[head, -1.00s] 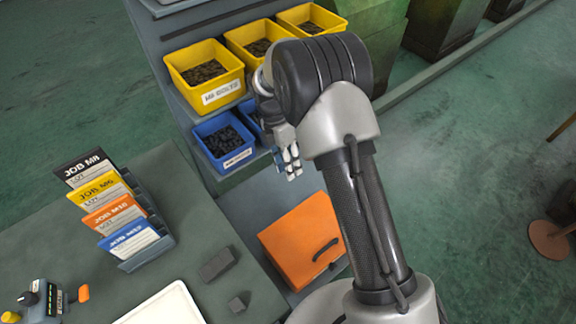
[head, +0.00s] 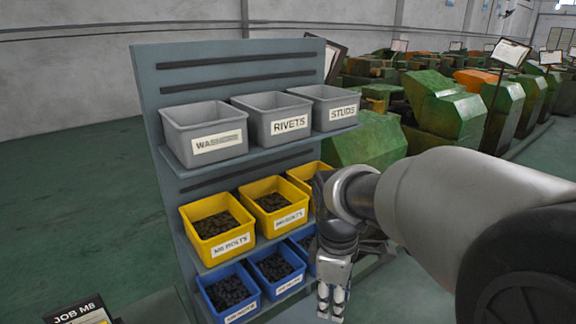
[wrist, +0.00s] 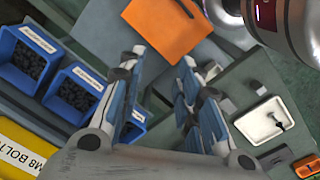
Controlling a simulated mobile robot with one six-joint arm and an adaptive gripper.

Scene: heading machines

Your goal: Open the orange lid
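The orange lid (wrist: 163,27) is a flat square panel with a dark handle (wrist: 186,8) at its edge. It shows at the top of the wrist view, beyond my fingertips and apart from them, and lies flat and closed as far as I can see. The lid is out of the head view. My gripper (wrist: 164,72) is open and empty, its two blue-padded fingers spread apart. In the head view my gripper (head: 332,301) hangs downward in front of the right end of the bin rack.
The rack holds grey bins (head: 205,136), yellow bins (head: 222,249) and blue bins (head: 237,305), close to the left of my arm. A white tray (wrist: 266,119) lies on the bench at right in the wrist view. Green machines (head: 440,105) stand behind.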

